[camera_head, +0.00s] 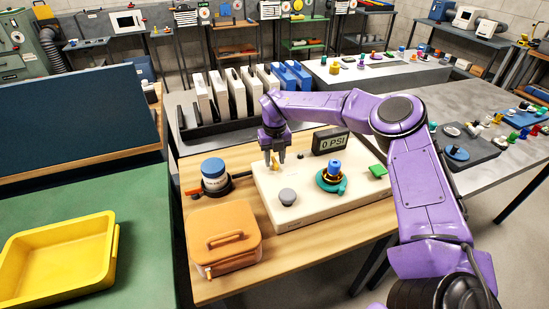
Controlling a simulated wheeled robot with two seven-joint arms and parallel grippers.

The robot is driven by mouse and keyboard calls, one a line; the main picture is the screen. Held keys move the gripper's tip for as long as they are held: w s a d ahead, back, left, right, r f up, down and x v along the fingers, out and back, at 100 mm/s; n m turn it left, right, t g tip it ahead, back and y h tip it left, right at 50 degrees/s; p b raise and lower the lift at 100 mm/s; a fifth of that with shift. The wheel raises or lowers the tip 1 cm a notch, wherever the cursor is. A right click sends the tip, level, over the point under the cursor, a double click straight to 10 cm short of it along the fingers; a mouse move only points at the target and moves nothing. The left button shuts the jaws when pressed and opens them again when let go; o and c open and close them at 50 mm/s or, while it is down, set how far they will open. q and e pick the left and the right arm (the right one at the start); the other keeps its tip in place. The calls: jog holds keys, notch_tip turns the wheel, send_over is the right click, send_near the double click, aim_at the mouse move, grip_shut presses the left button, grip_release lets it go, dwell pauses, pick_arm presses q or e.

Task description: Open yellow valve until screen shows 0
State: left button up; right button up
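A white panel box (320,204) lies on the wooden table. A small dark screen (331,141) stands at its back and reads "0 PSI". A small yellow part (275,163), which looks like the yellow valve, shows at the panel's back left, mostly hidden by my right gripper. My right gripper (275,160) points down there with its fingers around or just in front of the yellow part; whether they grip it is unclear. My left gripper is not in view.
The panel also carries a grey knob (287,196), a blue-topped fitting with a teal ring (332,183) and a green handle (378,171). An orange case (223,236) and a blue-lidded jar (214,174) stand left of it. A yellow tray (60,256) lies on the green table.

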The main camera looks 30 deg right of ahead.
aim_at(274, 161)
jog(key=shift+r, duration=0.1)
notch_tip(274, 161, up, 10)
jog(key=b, duration=0.1)
jog(key=shift+r+b, duration=0.15)
jog(key=shift+b, duration=0.2)
dwell(0.3)
